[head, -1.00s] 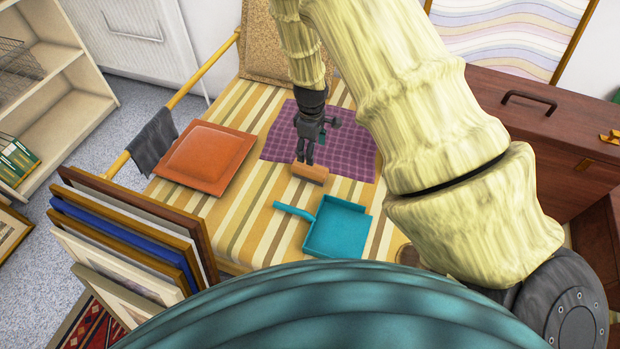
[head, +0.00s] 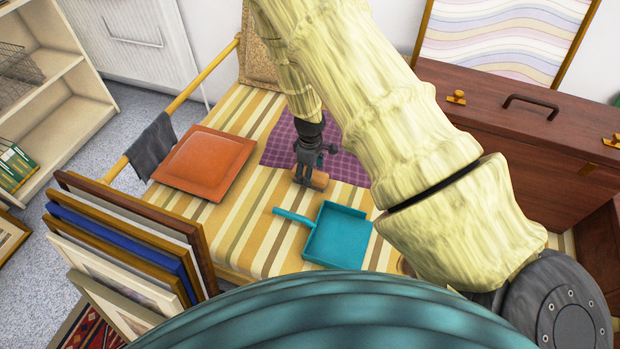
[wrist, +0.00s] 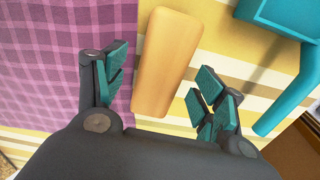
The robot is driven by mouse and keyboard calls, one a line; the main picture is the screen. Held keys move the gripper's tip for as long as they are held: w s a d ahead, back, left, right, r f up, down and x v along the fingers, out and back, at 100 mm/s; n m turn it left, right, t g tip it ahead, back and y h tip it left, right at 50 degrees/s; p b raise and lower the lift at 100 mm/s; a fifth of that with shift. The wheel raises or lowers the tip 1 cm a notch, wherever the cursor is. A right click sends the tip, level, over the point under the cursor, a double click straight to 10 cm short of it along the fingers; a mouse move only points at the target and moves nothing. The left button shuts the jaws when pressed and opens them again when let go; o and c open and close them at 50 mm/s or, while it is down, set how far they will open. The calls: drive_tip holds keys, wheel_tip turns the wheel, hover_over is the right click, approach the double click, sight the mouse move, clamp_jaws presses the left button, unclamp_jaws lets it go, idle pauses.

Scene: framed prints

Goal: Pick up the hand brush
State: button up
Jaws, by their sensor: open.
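The hand brush shows as a tan wooden block (wrist: 166,58) in the wrist view, between my gripper's spread fingers and reaching beyond them. In the head view the brush (head: 319,180) lies at the front edge of the purple checked cloth, partly hidden by my gripper (head: 306,182). In the wrist view my gripper (wrist: 158,100) is open, with teal pads on either side of the brush. I cannot tell whether any pad touches it. The bristles are not clearly seen.
A teal dustpan (head: 336,236) lies just in front of the brush on the striped cover (head: 250,215). The purple cloth (head: 345,168) lies under my arm. Framed pictures (head: 125,240) stand at front left; a brown case (head: 520,135) is at right.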

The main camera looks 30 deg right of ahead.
drive_tip(key=shift+f, duration=0.75)
drive_tip(key=c, duration=1.2)
wheel_tip(320, 180, up, 10)
drive_tip(key=shift+p, duration=0.5)
